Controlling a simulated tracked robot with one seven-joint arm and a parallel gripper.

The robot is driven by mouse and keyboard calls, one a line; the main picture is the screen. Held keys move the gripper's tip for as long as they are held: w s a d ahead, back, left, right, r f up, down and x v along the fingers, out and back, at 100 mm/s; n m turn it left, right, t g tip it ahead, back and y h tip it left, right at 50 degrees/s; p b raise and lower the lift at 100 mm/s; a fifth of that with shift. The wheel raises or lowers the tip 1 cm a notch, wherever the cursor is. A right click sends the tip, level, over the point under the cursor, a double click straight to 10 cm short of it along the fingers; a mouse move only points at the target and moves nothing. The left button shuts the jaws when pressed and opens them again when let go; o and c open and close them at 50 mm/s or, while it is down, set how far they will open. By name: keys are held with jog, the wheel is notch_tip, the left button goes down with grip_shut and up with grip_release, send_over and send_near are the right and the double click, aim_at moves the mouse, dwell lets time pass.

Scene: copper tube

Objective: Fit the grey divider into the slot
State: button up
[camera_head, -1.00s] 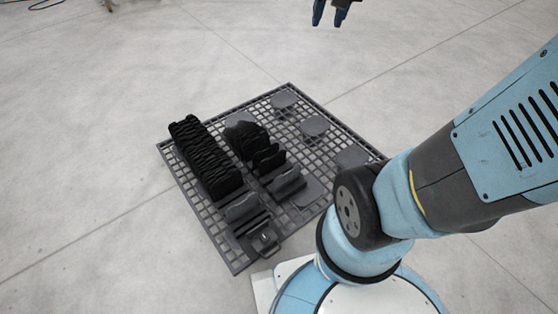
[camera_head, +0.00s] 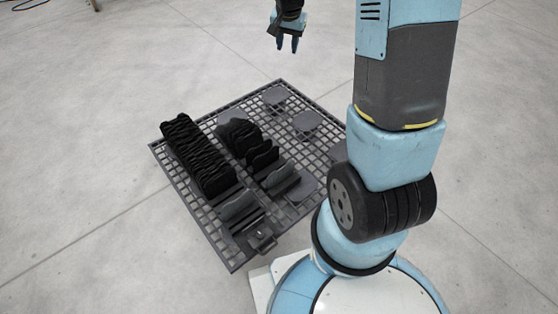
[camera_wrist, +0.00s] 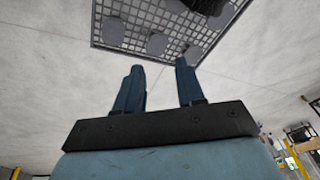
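Grey upright dividers stand on a dark grid rack (camera_head: 182,200). One grey divider (camera_head: 237,206) is near the front, and another grey divider (camera_head: 281,180) is to its right. Which one the task means, I cannot tell. A dark slotted holder (camera_head: 247,222) lies just in front of the first; its slots are too small to read clearly. My gripper (camera_head: 287,45) is high beyond the back edge of the rack, pointing down, away from all pieces. In the wrist view, its two blue fingers (camera_wrist: 160,88) are apart with nothing between them.
A long row of black wavy plates (camera_head: 196,158) fills the rack's left side. A shorter black group (camera_head: 246,140) stands in the middle. Flat grey rounded pieces (camera_head: 306,121) lie along the right side.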

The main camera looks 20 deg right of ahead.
jog(key=w+f+m, duration=0.2)
jog(key=w+f, duration=0.3)
jog(key=f, duration=0.8)
jog(key=m+g, duration=0.3)
jog(key=m, duration=0.2)
send_over(282, 172)
jog(key=shift+y, duration=0.4)
jog(key=f, duration=4.1)
jog(key=shift+w+a+f, duration=0.1)
jog(key=shift+w+f, duration=0.25)
notch_tip(282, 172, down, 9)
jog(key=shift+s+r, duration=0.1)
jog(key=shift+s+f, duration=0.2)
jog(key=shift+f, duration=2.4)
jog(key=shift+c, duration=0.2)
grip_shut()
